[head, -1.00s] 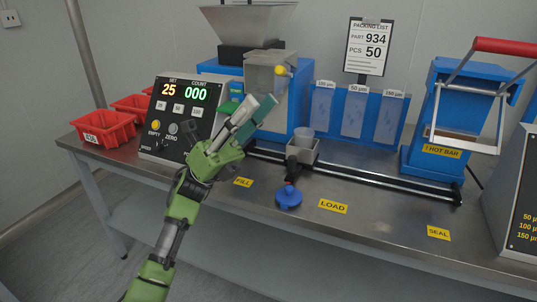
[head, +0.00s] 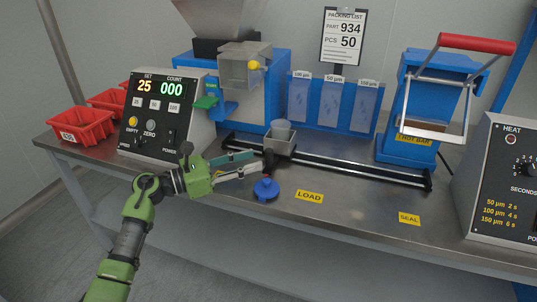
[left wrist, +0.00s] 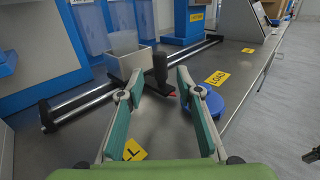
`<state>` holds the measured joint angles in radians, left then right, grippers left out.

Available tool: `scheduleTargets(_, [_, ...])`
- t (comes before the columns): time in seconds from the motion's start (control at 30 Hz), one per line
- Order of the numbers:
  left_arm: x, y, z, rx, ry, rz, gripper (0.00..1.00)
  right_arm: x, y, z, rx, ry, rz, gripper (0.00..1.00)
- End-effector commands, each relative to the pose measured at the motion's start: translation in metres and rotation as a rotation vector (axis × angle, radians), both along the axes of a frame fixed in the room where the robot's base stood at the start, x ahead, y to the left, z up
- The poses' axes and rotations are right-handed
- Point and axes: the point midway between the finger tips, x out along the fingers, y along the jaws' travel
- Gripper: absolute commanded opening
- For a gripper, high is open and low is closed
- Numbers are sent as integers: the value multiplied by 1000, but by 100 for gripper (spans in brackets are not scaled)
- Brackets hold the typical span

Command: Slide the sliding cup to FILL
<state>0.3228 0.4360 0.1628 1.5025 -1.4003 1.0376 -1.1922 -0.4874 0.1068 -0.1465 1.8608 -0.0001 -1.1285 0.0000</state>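My left gripper (head: 259,163) reaches in low from the left. In the left wrist view its fingers (left wrist: 159,80) are open, one on each side of the handle, with gaps visible. The yellow FILL label is mostly hidden by my arm; part of it shows in the left wrist view (left wrist: 134,150). The LOAD label (head: 309,196) is right of the cup. My right gripper is not in view.
A blue round object (head: 266,189) lies on the bench just in front of the handle. The counter panel (head: 160,118) and blue hopper machine (head: 263,92) stand behind my left arm. The SEAL label (head: 409,218) and hot bar press (head: 405,145) are at right.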

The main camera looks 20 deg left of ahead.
Motion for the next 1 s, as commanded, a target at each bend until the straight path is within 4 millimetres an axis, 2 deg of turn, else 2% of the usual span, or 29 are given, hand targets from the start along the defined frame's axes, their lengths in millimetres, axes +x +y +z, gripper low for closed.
scheduleTargets(0.1, [17, -19, 2, -4, -1, -2, 33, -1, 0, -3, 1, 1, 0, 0])
scheduleTargets(0.3, [37, -40, 1, -2, -1, -1, 33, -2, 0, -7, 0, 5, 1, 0])
scheduleTargets(0.5, [44, -48, 1, -1, -1, -1, 33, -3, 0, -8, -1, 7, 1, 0])
scheduleTargets(0.73, [44, -48, 0, 0, 0, -1, 33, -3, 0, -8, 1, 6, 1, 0])
scheduleTargets(0.77, [44, -48, 0, 0, 0, -1, 30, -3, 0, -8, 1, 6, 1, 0])
scheduleTargets(0.87, [44, -48, 0, 0, 0, -1, 4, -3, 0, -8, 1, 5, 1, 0])
scheduleTargets(0.9, [44, -48, 0, -1, -1, -1, 0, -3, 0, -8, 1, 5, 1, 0])
scheduleTargets(1.0, [44, -48, 0, -1, -1, -1, 0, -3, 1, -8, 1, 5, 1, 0])
